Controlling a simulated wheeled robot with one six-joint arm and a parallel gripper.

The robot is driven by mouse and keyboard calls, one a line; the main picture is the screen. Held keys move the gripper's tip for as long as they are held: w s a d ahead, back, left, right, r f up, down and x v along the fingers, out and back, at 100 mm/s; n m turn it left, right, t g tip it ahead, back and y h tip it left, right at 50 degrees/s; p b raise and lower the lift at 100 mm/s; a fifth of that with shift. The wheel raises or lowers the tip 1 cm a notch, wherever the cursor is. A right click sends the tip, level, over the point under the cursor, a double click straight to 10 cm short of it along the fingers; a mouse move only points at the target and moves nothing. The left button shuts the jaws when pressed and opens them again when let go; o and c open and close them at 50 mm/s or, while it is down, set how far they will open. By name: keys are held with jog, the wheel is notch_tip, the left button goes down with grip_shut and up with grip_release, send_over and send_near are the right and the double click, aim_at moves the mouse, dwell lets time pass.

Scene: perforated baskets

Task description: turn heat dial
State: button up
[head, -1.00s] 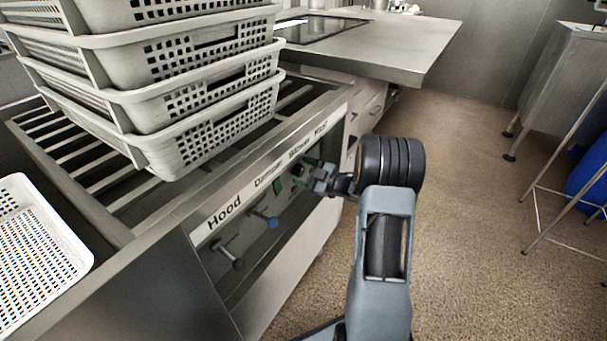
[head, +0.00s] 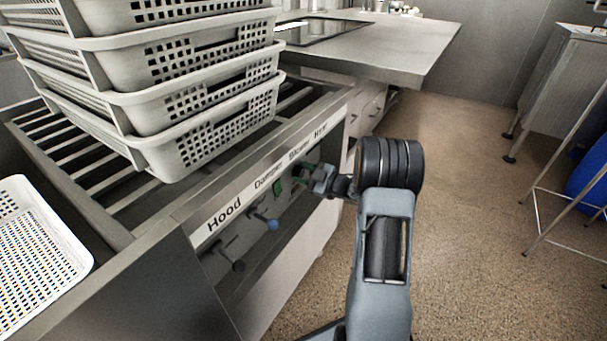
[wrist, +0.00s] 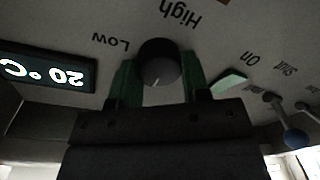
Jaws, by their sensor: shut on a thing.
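The heat dial (wrist: 158,62) is a round dark knob with a light pointer mark, on a pale panel in the wrist view. The words Low (wrist: 111,41) and High (wrist: 180,13) are printed around it, upside down in this view. My gripper (wrist: 158,88) has one green-padded finger on each side of the knob and is shut on it. In the head view my gripper (head: 312,180) reaches the front control panel from the right. The dial is hidden behind the gripper there. The pointer's exact setting is hard to read.
A display (wrist: 48,72) reads 20 °C beside the dial. A green switch (wrist: 229,80) and a blue-tipped lever (wrist: 294,138) are on its other side. Stacked white baskets (head: 200,140) stand on the slatted rack above the panel. Open floor (head: 450,200) lies to the right.

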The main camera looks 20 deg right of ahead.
jog(key=shift+r+m+p, duration=0.1)
jog(key=shift+m+p, duration=0.2)
jog(key=shift+p, duration=0.1)
jog(key=m+p, duration=0.3)
jog(key=shift+r, duration=0.1)
jog(key=m+p, duration=0.4)
jog(key=m, duration=0.1)
jog(key=shift+m+t+p, duration=0.3)
jog(key=shift+t+p, duration=0.05)
jog(key=shift+t, duration=0.05)
jog(key=m+p, duration=0.2)
jog(key=m, duration=0.2)
jog(key=shift+d+m+p, duration=0.1)
jog(key=shift+m+p, duration=0.2)
jog(key=shift+p, duration=0.05)
jog(key=shift+w+f+m+t+p, duration=0.15)
jog(key=shift+m+p, duration=0.35)
jog(key=shift+m, duration=0.6)
jog(key=shift+s+f+m+t+p, duration=0.15)
jog(key=shift+m+p, duration=0.35)
jog(key=shift+m, duration=0.6)
jog(key=shift+w+m, duration=0.1)
jog(key=shift+m, duration=0.2)
jog(key=shift+h, duration=0.4)
jog(key=o, duration=0.9)
